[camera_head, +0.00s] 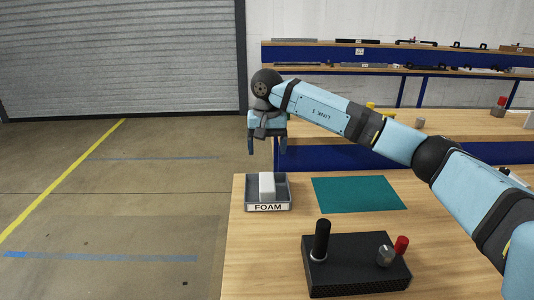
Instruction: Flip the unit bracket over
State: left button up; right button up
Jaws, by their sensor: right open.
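The unit bracket is not one I can pick out for sure. A black perforated box (356,268) sits near the front of the wooden table, with an upright black cylinder (322,238), a grey knob (385,256) and a red knob (401,245) on top. My right gripper (267,147) is open and empty, pointing down above the back left of the table. It is above and behind the grey tray labelled FOAM (283,205), which holds a white block (267,186). My left gripper is not in view.
A flat green mat (358,194) lies to the right of the tray on the wooden table (260,250). Behind stand a workbench (470,124) and blue-backed shelves (310,54) with several parts. Open floor (120,210) lies to the left, before a grey roller door (120,55).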

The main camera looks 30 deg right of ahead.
aim_at(402, 243)
jog(key=k+j, duration=0.65)
jog(key=k, duration=0.25)
